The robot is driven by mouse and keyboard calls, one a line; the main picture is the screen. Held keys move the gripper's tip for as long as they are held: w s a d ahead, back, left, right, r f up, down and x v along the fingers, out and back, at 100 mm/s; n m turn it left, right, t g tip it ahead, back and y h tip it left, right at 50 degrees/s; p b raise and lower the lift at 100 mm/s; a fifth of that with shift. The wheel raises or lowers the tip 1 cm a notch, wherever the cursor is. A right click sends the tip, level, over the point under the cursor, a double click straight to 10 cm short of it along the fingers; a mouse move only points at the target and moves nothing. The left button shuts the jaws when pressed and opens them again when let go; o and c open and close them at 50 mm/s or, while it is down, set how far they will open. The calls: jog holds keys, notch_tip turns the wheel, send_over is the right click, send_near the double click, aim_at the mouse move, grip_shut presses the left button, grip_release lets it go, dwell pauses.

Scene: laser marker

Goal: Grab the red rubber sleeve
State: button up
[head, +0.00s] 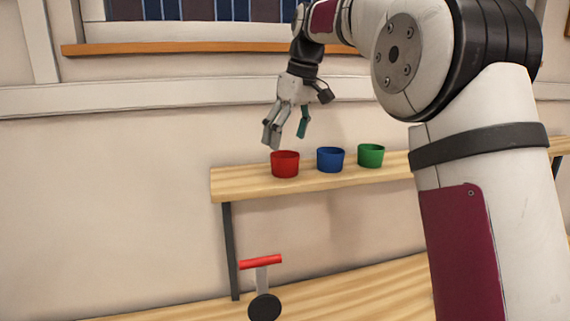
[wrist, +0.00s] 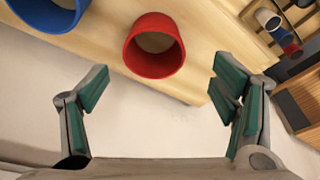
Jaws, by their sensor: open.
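The red rubber sleeve (head: 285,164) stands upright near the left end of a wooden shelf (head: 235,187). It looks like a short, open-topped cup. My gripper (head: 285,136) is open and empty, just above the red sleeve in the head view. In the wrist view the red sleeve (wrist: 154,46) shows its round opening. It lies beyond the fingertips of my gripper (wrist: 158,86), roughly midway between them sideways. The fingers do not touch it.
A blue cup (head: 330,159) and a green cup (head: 370,155) stand to the right on the same shelf. Below is a red-topped handle on a dark disc (head: 264,306). In the wrist view, a rack (wrist: 285,30) with small coloured items is at the upper right.

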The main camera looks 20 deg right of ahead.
aim_at(286, 154)
jog(key=x, duration=0.3)
jog(key=p+x, duration=0.1)
jog(key=x, duration=0.1)
jog(key=shift+d+f, duration=0.2)
jog(key=shift+d, duration=0.2)
jog(key=shift+w+a+f, duration=0.1)
jog(key=shift+w+f, duration=0.1)
jog(key=shift+f, duration=0.5)
jog(key=shift+c, duration=0.2)
jog(key=c, duration=1)
